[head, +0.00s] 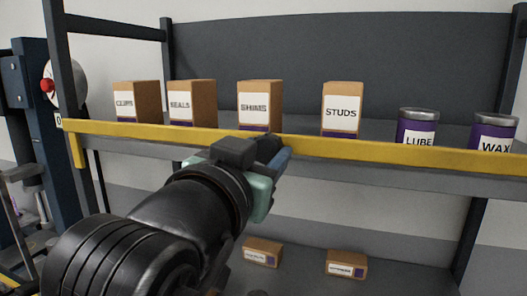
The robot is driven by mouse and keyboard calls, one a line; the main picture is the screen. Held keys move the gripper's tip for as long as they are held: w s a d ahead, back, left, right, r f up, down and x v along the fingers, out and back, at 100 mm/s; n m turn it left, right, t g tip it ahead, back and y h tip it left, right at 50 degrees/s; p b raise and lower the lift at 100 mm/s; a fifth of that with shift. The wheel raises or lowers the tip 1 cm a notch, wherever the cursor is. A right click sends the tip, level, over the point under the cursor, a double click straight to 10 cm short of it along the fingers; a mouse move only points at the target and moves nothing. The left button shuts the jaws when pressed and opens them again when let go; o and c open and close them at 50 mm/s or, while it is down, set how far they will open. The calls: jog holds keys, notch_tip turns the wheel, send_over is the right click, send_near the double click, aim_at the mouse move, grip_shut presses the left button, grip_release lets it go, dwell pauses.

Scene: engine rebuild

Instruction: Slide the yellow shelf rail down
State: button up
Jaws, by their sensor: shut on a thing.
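The yellow shelf rail (385,151) runs across the front edge of the upper grey shelf in the head view, above the shelf's lower edge. It slopes slightly down to the right, and its left end bends down beside the dark upright. My gripper (277,146) is at the rail near its middle, below the shims box. It is shut on the rail, though my wrist and the gripper body hide the fingertips and the exact contact.
Behind the rail stand boxes, including a shims box (258,107) and a studs box (342,107), plus a lube can (417,128) and a wax can (493,133). Small boxes (262,252) lie on the lower shelf (410,279). A dark upright (62,75) stands left.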

grip_shut()
dwell(0.8)
notch_tip(320, 180, down, 7)
jog(key=b, duration=0.5)
jog(key=shift+r, duration=0.2)
jog(key=o, duration=1)
grip_release()
